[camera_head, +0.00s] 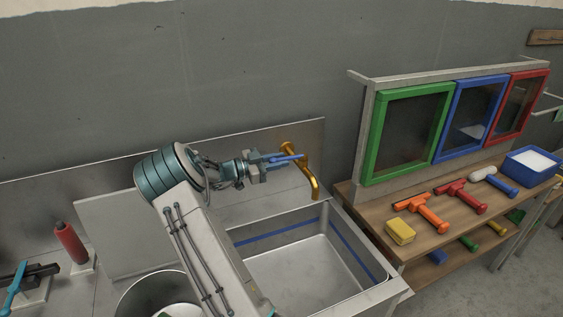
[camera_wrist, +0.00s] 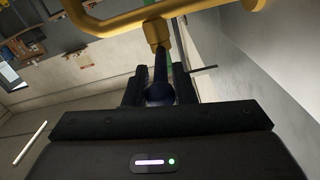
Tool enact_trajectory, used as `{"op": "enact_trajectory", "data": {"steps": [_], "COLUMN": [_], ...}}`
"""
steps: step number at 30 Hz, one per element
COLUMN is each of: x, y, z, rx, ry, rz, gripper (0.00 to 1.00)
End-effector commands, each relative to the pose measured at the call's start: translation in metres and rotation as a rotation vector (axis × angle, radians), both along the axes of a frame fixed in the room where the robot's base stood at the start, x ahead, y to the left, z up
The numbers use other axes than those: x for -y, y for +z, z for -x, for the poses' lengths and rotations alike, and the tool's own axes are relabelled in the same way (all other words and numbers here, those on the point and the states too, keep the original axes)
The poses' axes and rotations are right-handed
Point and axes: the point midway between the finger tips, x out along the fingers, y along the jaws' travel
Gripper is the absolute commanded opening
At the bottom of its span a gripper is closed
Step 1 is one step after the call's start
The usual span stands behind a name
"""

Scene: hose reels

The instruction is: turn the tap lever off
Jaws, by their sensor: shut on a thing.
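The brass tap (camera_head: 315,185) is fixed to the metal splashback above the sink, its spout curving down over the basin. Its blue lever (camera_head: 287,159) points left from the tap toward my arm. My gripper (camera_head: 264,164) is at the lever's left end, shut on it. In the wrist view the yellow tap body (camera_wrist: 157,30) crosses the top, and the dark lever (camera_wrist: 160,68) runs down from it between my gripper's black fingers (camera_wrist: 160,90). The fingers hide part of the lever. I cannot tell whether water is flowing.
The steel sink (camera_head: 372,262) has a blue line inside and looks empty. A wooden bench (camera_head: 375,217) on the right holds squeegees, a yellow sponge (camera_head: 400,231) and a blue tub (camera_head: 531,181). A round bucket (camera_head: 140,290) and a red-handled item (camera_head: 70,243) are at left.

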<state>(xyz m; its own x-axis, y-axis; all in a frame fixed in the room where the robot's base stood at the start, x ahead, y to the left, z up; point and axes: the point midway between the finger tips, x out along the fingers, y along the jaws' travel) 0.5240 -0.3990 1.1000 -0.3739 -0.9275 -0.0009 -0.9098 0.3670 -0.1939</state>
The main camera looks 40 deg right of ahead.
Motion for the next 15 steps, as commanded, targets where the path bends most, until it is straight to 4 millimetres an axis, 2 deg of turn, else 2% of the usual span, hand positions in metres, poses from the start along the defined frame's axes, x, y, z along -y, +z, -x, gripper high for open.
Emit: {"op": "enact_trajectory", "data": {"steps": [8,9,10,15], "x": [0.0004,0.0005,0.0006,0.0018], "y": [0.0014,0.0015,0.0016,0.0013], "z": [-0.001,-0.001,-0.0011,0.0], "rx": [0.002,0.002,0.002,0.002], "ry": [0.002,0.003,0.003,0.0], "rz": [0.003,0.003,0.003,0.003], "gripper": [0.0,0.26,0.35,0.35]}}
